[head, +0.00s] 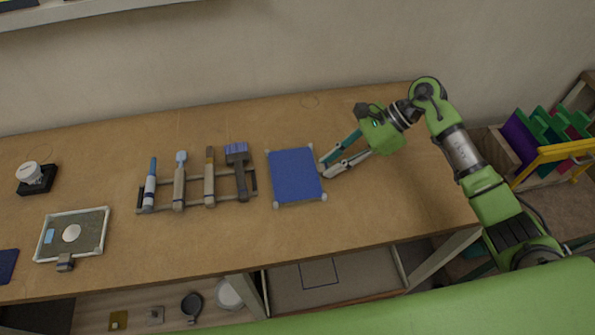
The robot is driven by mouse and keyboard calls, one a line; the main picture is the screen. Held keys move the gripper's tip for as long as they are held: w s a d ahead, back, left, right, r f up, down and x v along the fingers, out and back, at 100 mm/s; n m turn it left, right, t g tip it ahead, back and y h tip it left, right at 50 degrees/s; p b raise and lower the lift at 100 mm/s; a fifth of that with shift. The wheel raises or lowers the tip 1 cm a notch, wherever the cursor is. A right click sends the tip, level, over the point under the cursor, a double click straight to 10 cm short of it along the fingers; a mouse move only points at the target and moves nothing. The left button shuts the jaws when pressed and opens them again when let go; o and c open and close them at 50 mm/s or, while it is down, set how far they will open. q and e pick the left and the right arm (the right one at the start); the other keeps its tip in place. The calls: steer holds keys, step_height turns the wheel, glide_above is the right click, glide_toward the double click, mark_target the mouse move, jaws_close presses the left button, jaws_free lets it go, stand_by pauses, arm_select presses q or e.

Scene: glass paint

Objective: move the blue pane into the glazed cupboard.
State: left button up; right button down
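The blue pane (295,176) is a flat square with small pale pads at its corners, lying on the wooden worktop near its middle. My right gripper (324,168) is low over the worktop at the pane's right edge. Its two fingertips stand apart, pointing left at the pane. Whether they touch the edge I cannot tell. My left gripper is out of view. I cannot make out a cupboard that is clearly glazed.
A rack (249,184) with several brushes and tools lies left of the pane. A framed tray (88,242) and a black holder (38,180) are farther left. Coloured upright panels (556,135) with a yellow frame (563,152) stand right of the worktop. Open shelves (330,285) lie below its front edge.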

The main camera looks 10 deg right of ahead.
stand_by(0.3)
steer(key=shift+w+r+b, duration=0.1)
steer(key=shift+r+b, duration=0.3)
steer(key=shift+r, duration=0.1)
step_height(320, 180, up, 2)
steer(key=shift+r+b, duration=0.15)
steer(key=shift+b, duration=0.5)
steer(key=s+a+r+b, duration=0.2)
steer(key=s+r+b, duration=0.2)
steer(key=s+r, duration=0.5)
steer(key=s, duration=0.5)
steer(key=shift+a+r, duration=0.15)
steer(key=shift+r, duration=0.25)
